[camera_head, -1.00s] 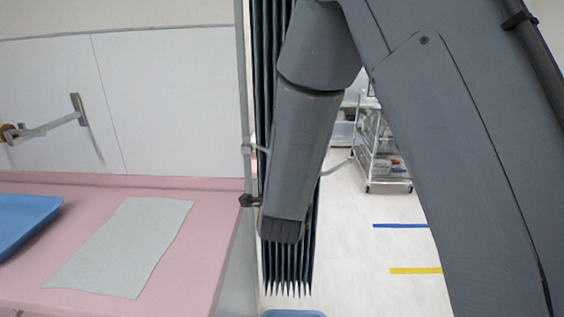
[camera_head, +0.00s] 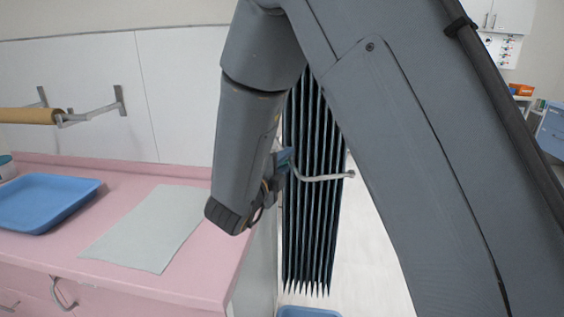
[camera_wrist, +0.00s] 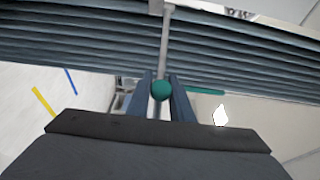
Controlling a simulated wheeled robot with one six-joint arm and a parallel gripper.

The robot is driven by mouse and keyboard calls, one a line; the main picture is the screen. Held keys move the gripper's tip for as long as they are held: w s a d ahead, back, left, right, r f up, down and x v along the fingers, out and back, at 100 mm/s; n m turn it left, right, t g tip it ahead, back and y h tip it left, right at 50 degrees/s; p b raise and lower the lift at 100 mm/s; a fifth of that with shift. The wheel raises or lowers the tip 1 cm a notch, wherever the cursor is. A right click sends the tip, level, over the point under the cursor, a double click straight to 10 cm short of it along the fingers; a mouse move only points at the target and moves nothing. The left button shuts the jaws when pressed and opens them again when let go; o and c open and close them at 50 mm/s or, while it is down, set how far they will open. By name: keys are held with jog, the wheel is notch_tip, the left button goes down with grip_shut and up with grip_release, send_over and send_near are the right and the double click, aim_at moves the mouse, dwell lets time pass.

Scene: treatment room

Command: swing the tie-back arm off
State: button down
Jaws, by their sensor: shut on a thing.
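The tie-back arm (camera_head: 325,177) is a thin grey bent rod that crosses in front of a dark, pleated curtain (camera_head: 310,225). In the wrist view the rod (camera_wrist: 164,50) runs over the folds (camera_wrist: 90,45) to a green ball (camera_wrist: 161,90) at its near end. My gripper (camera_head: 284,160) is at the curtain's left edge in the head view. In the wrist view its two blue fingers (camera_wrist: 160,95) are closed around the ball end. My forearm hides part of the wall side behind it, so the rod's mounting is not clear.
A pink counter (camera_head: 120,180) stands to the left with a blue tray (camera_head: 45,200) and a grey-green sheet (camera_head: 145,235) on it. A wall rail (camera_head: 95,110) with a paper roll is above. A blue container (camera_head: 308,312) is below the curtain. Floor right of the curtain looks clear.

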jog(key=shift+f, duration=0.15)
jog(key=c, duration=1.6)
grip_release()
jog(key=shift+s, duration=0.1)
jog(key=shift+b+v, duration=1)
jog(key=shift+v, duration=2.9)
